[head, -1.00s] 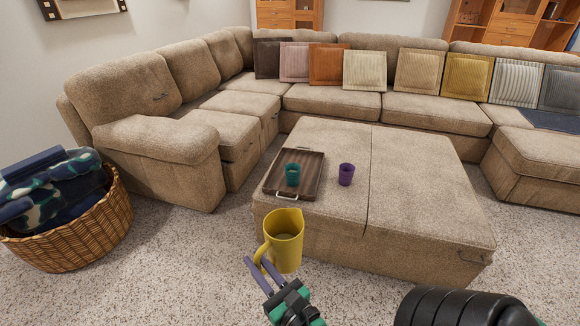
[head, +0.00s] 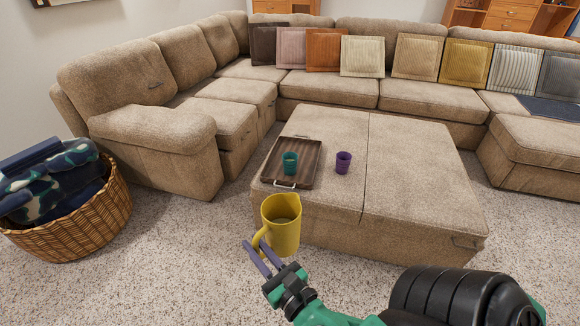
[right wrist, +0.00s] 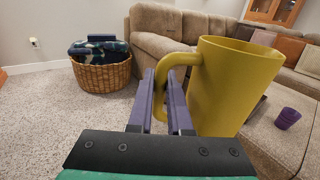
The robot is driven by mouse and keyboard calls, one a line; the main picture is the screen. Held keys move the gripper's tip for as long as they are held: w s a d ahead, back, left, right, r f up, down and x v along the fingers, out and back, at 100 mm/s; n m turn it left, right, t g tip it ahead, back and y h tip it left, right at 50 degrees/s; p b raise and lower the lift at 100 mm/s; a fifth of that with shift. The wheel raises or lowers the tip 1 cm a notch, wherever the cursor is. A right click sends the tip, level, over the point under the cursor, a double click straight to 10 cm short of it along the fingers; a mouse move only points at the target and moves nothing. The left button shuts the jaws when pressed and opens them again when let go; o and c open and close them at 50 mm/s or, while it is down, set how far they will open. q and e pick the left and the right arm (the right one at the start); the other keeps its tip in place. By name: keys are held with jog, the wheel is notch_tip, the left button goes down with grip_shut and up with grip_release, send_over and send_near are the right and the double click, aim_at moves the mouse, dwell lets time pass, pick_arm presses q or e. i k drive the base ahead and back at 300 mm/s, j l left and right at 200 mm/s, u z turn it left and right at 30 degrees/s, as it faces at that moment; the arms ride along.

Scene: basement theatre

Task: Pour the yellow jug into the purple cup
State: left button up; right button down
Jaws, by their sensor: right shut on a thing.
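The yellow jug (head: 281,222) is held upright by its handle in my right gripper (head: 264,256), in front of the near edge of the ottoman. In the right wrist view the fingers (right wrist: 163,98) are on the handle of the jug (right wrist: 232,85). A little liquid or shaded bottom shows inside the jug; I cannot tell which. The purple cup (head: 343,162) stands upright on the ottoman, right of the tray, and also shows in the right wrist view (right wrist: 287,118). My left gripper is not in view.
A wooden tray (head: 307,176) on the ottoman (head: 420,190) holds a teal cup (head: 290,163), left of the purple cup. A sectional sofa (head: 160,130) with pillows stands behind. A wicker basket (head: 85,225) with blankets stands on the carpet at left. The ottoman's right part is clear.

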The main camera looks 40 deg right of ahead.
aim_at(343, 158)
jog(key=i+l+z, duration=0.6)
jog(key=i+l, duration=0.2)
jog(key=i, duration=0.1)
